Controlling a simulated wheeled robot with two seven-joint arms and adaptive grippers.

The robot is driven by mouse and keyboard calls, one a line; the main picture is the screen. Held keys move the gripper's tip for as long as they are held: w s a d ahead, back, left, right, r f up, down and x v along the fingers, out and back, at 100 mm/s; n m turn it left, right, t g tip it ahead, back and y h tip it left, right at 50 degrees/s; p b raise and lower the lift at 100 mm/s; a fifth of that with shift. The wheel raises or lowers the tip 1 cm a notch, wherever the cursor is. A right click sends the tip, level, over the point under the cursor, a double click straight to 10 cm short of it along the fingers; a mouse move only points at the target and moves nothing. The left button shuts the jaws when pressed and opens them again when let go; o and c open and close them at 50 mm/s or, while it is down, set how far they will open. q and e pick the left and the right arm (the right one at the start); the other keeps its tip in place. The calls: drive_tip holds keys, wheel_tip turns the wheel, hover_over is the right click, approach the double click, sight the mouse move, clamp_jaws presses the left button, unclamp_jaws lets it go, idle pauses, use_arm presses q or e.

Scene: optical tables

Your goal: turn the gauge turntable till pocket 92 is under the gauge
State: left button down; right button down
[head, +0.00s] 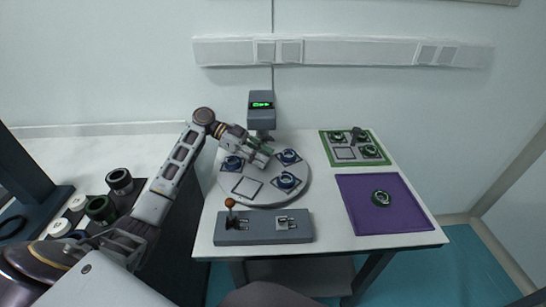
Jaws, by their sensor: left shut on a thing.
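The gauge turntable (268,200) is a round grey plate on the white table. Blue rings sit in pockets at its left (232,162), back right (289,157) and right (286,181). A square pad (247,187) at its front left is bare. The gauge (262,106) is a dark grey head with a green lit display, standing at the turntable's back edge. My left gripper (262,153) reaches in from the left, low over the back of the turntable below the gauge. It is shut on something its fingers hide. Pocket numbers are too small to read. My right gripper is out of view.
A purple mat (358,217) with a dark green ring (381,198) lies right. A green-edged tray (326,148) with rings is behind it. Dark cups (101,209) stand far left.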

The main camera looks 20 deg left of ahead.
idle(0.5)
use_arm(q)
drive_tip(key=c, duration=1)
unclamp_jaws()
drive_tip(key=shift+c, duration=0.2)
drive_tip(key=shift+v, duration=0.85)
hover_over(225, 158)
drive_tip(key=shift+w+a+r, duration=0.2)
drive_tip(key=shift+w+a, duration=0.1)
drive_tip(key=shift+w, duration=0.1)
